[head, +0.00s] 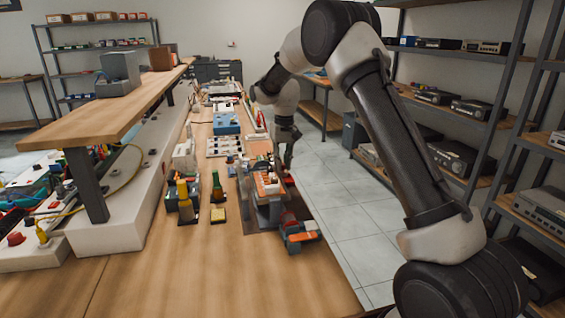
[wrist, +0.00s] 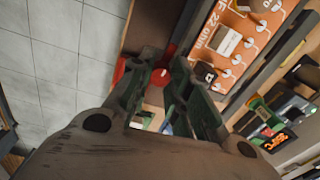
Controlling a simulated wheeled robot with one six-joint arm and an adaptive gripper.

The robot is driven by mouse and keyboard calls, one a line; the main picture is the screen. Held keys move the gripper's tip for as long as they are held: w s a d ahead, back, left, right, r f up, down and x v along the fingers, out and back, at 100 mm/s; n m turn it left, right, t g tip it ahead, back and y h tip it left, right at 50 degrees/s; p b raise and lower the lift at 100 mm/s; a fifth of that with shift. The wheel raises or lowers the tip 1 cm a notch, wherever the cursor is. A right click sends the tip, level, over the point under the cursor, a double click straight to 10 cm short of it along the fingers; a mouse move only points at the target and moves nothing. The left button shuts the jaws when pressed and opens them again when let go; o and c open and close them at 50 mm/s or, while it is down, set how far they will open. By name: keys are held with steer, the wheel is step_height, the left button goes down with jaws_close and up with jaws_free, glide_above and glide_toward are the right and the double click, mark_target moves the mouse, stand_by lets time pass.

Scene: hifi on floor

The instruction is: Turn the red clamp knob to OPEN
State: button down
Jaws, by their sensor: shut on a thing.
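The red clamp knob (wrist: 161,76) shows between my two fingers in the wrist view, close to the side of an orange panel. My gripper (wrist: 163,62) is shut on it, and the fingers hide part of it. In the head view my gripper (head: 288,163) points down at the right edge of the bench, beside the orange panel (head: 267,184). The knob cannot be made out clearly there. No OPEN marking is readable in either view.
The orange panel (wrist: 250,40) carries white fittings and lettering. A red and grey device (head: 300,236) sits at the bench's right edge, near bottles and a yellow block (head: 218,213). The near wooden bench top is clear. Tiled floor lies right, with shelves of instruments beyond.

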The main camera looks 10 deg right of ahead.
mark_target(284, 164)
steer(key=shift+n, duration=0.6)
steer(key=c, duration=1.3)
jaws_free()
steer(key=shift+r, duration=0.1)
steer(key=r, duration=1.2)
steer(key=shift+d, duration=0.25)
steer(key=shift+w+f, duration=0.1)
